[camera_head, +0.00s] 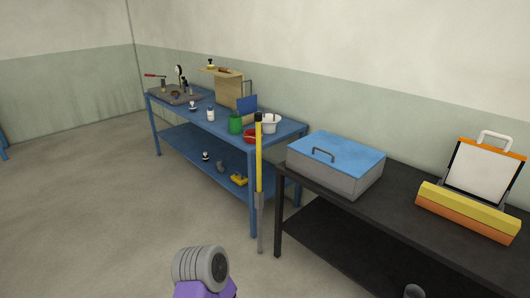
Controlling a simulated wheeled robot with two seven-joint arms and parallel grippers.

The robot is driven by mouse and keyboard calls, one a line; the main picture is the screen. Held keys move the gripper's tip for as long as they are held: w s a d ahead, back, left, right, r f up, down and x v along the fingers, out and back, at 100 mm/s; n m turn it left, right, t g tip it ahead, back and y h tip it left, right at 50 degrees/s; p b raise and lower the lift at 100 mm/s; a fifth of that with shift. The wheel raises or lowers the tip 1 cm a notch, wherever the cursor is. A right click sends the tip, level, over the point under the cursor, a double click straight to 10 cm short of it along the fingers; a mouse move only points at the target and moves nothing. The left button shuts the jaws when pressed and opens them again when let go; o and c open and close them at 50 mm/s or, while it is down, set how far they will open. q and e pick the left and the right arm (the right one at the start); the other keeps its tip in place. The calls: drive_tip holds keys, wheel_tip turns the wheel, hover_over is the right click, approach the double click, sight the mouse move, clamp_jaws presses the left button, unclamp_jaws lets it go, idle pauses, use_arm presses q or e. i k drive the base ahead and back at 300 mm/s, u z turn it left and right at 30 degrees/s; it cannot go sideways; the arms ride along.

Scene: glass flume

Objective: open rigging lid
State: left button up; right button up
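A grey box (325,176) with a flat blue lid (350,150) stands on the left end of the black table. The lid lies shut on the box. A dark grey bar handle (323,155) sits on the lid near its front left edge. Neither of my grippers shows in this view, so I cannot see whether they are open or shut. Nothing touches the lid or its handle.
The black table (392,194) also bears an orange and yellow case (467,212). A yellow and grey pole (259,165) stands upright in front of the gap between that table and a blue workbench (291,128) with tools and containers.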

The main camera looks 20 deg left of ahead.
sight(356, 160)
drive_tip(key=u, duration=1.25)
drive_tip(key=i, duration=2)
drive_tip(key=z, duration=0.55)
